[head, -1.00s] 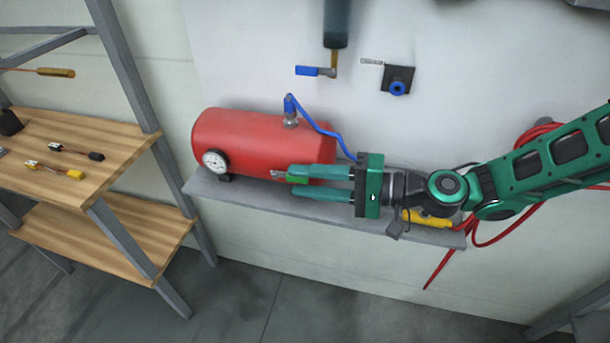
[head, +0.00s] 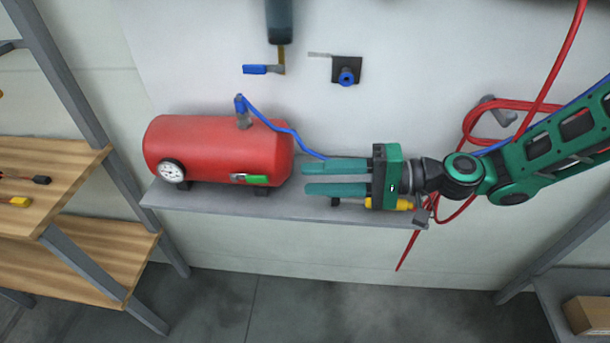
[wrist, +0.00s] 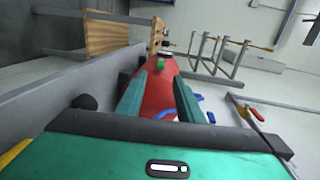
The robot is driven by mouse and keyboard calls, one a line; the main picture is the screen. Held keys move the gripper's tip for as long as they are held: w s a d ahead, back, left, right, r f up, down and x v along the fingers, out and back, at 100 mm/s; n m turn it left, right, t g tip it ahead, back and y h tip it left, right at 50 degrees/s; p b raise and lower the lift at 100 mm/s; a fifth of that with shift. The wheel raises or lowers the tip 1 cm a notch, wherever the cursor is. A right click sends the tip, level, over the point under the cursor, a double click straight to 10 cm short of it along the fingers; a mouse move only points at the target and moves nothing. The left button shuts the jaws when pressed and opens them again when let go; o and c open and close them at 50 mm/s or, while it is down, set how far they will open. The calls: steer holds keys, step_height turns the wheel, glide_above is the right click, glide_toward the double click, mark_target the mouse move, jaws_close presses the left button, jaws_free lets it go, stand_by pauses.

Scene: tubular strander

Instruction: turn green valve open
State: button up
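The green valve (head: 257,179) is a small green handle on a metal fitting, low on the front of the red tank (head: 218,140). Its handle points right, about level, along the tank. My gripper (head: 304,178) is open and empty, just right of the tank's right end in the head view. Its two fingers point left toward the valve, with a gap between them and the handle. In the wrist view the green handle (wrist: 160,65) shows beyond and between the open fingertips (wrist: 160,78), against the red tank (wrist: 157,97).
The tank rests on a grey shelf (head: 210,206) with a yellow item (head: 405,204) partly behind my gripper. A blue hose (head: 290,132) runs from the tank's top. Red hose (head: 470,125) hangs behind my arm. A blue-handled valve (head: 257,69) is above. A wooden rack (head: 60,160) stands left.

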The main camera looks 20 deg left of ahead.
steer(key=shift+d, duration=0.2)
steer(key=c, duration=0.5)
steer(key=shift+r+n, duration=0.25)
steer(key=shift+n, duration=0.15)
jaws_close()
step_height(320, 180, up, 9)
steer(key=a+n+h, duration=0.1)
steer(key=n+h, duration=0.1)
steer(key=n, duration=1.5)
glide_above(267, 176)
step_height(267, 176, down, 4)
steer(key=shift+r+t, duration=0.25)
steer(key=shift+t, duration=0.15)
steer(key=shift+d+f, duration=0.15)
steer(key=shift+f, duration=0.85)
steer(key=shift+d+f, duration=0.1)
steer(key=shift+f, duration=0.9)
